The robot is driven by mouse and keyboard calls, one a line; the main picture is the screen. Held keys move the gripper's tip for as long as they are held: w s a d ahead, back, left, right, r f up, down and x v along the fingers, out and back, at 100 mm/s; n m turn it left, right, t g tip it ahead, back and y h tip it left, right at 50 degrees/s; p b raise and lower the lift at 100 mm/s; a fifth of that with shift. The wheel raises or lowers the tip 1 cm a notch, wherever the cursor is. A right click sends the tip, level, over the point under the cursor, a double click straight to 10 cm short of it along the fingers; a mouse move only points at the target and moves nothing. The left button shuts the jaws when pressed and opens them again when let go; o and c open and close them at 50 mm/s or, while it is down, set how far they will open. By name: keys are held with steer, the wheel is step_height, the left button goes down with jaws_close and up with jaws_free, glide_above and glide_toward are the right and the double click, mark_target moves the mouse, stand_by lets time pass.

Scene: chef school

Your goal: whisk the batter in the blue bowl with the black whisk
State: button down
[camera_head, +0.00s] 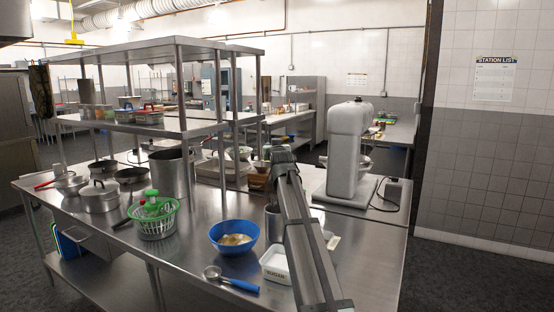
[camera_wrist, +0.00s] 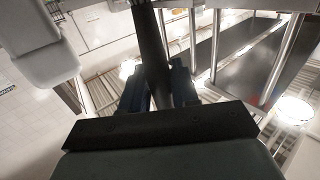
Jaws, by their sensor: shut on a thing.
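The blue bowl (camera_head: 216,231) stands upright on the steel counter, left of my arm in the head view. Pale yellow-white batter (camera_head: 236,240) lies in it. In the wrist view my gripper (camera_wrist: 158,88) is shut around a dark rod-like handle, which I take to be the black whisk (camera_wrist: 150,45). The handle runs up to the top edge of that view, and no wires can be made out. In the head view my arm stretches away to the right of the bowl, and I cannot make out the jaws or the whisk there.
A white rectangular tub (camera_head: 275,268) and a blue-handled scoop (camera_head: 232,280) lie in front of the bowl. A green salad spinner (camera_head: 153,218) stands left of it. A metal container (camera_head: 272,222) is beside my arm. A white stand mixer (camera_head: 346,150) stands behind right; a steel shelf (camera_head: 150,122) overhangs behind left.

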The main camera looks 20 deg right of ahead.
steer(key=s+a+n+g+y, duration=0.4)
steer(key=a+n+y, duration=0.5)
steer(key=a+y, duration=0.6)
step_height(320, 180, down, 12)
steer(key=s+a+t+h, duration=0.1)
steer(key=a+h, duration=0.1)
steer(key=shift+r, duration=0.25)
stand_by(0.7)
steer(key=shift+s+a, duration=0.1)
steer(key=shift+s, duration=0.05)
stand_by(0.3)
